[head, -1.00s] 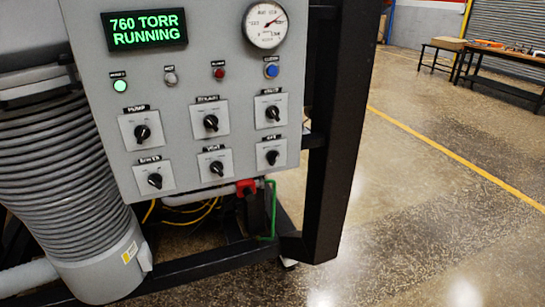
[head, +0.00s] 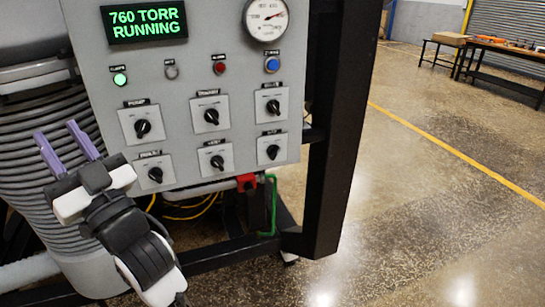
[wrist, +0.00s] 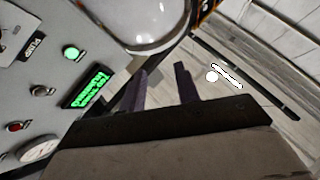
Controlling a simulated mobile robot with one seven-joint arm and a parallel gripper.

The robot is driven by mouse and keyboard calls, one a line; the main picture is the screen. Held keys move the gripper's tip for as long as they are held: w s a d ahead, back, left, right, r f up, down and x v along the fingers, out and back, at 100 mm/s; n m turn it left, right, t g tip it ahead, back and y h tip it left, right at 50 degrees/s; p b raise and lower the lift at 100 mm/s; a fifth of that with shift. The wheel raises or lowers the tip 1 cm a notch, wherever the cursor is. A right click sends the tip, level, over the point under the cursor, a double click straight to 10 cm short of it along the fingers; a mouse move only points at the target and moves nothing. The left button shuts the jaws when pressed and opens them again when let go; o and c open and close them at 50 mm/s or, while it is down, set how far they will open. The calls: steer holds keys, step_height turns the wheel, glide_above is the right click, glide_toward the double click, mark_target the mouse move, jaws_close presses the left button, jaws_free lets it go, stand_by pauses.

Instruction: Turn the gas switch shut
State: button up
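The grey control panel (head: 235,75) carries two rows of black rotary switches on pale plates. The lower right switch (head: 272,152) seems to be the gas switch, though its label is blurred; its black knob is tilted toward the upper right. My gripper (head: 56,130) is at the lower left, in front of the ribbed grey hose. Its two purple fingers are apart with nothing between them. It is left of the panel switches and well away from the lower right one. In the wrist view my gripper (wrist: 160,78) is also open, with the panel off to the left.
A green display (head: 144,24) reads 760 TORR RUNNING. A round gauge (head: 266,18) and several lamps and buttons sit above the switches. A black frame post (head: 338,130) stands right of the panel. The floor to the right is open, with tables (head: 500,68) far back.

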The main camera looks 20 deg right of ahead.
steer(key=w+d+f+m+h, duration=0.2)
steer(key=w+d+f+h, duration=0.1)
steer(key=d, duration=0.3)
steer(key=w+d+f+m+h, duration=0.2)
steer(key=w+d+h, duration=0.15)
steer(key=d, duration=0.25)
steer(key=m+g+h, duration=0.4)
steer(key=m+h, duration=0.4)
steer(key=h, duration=0.1)
glide_toward(277, 153)
steer(key=shift+y, duration=0.25)
steer(key=w+p, duration=0.4)
steer(key=w, duration=0.3)
steer(key=shift+w+f, duration=0.1)
steer(key=shift+w, duration=0.1)
steer(key=shift+w+a+f, duration=0.1)
steer(key=shift+w, duration=0.45)
jaws_close()
